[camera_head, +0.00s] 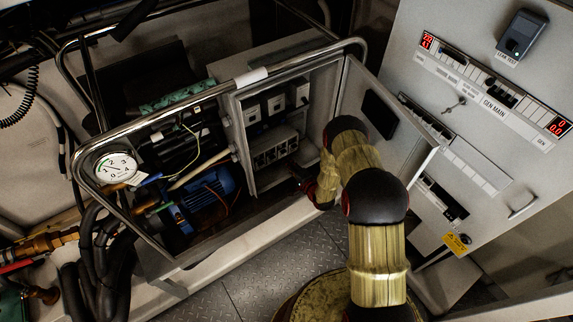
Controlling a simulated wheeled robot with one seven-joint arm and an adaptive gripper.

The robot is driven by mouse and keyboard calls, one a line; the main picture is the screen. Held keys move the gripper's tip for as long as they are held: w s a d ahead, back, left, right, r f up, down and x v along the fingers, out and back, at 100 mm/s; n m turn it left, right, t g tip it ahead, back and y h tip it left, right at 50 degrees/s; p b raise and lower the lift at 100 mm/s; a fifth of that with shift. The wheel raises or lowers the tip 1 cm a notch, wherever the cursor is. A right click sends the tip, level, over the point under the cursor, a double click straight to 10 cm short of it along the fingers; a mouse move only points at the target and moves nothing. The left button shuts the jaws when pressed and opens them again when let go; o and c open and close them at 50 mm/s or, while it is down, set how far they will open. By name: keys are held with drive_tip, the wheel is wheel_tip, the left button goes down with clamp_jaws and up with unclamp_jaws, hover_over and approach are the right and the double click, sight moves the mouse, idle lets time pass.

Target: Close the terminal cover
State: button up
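A grey metal box (238,142) in the chiller frame stands open at its front. Its grey door (360,78), with a dark rectangular panel, is swung out to the right. Inside are several small switch units (276,104) in a row and a grey terminal block (274,146) below them. I cannot tell for certain which part is the terminal cover. My gripper (297,172) is small, dark and partly hidden by my arm, at the lower right of the box opening, near the block. Whether its fingers are open or touch anything does not show.
A bent tube rail (215,88) runs around the frame. A pressure gauge (115,168), a blue motor (205,190) and hoses lie left of the box. A control panel (455,115) stands close on the right. Plate floor (290,260) shows in front.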

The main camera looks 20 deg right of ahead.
drive_tip(key=shift+c, duration=0.4)
clamp_jaws()
drive_tip(key=shift+f, duration=0.1)
drive_tip(key=shift+w+f+b, duration=0.1)
drive_tip(key=shift+f+b, duration=0.05)
drive_tip(key=shift+b, duration=0.65)
drive_tip(key=shift+t, duration=0.3)
drive_tip(key=shift+o, duration=0.4)
unclamp_jaws()
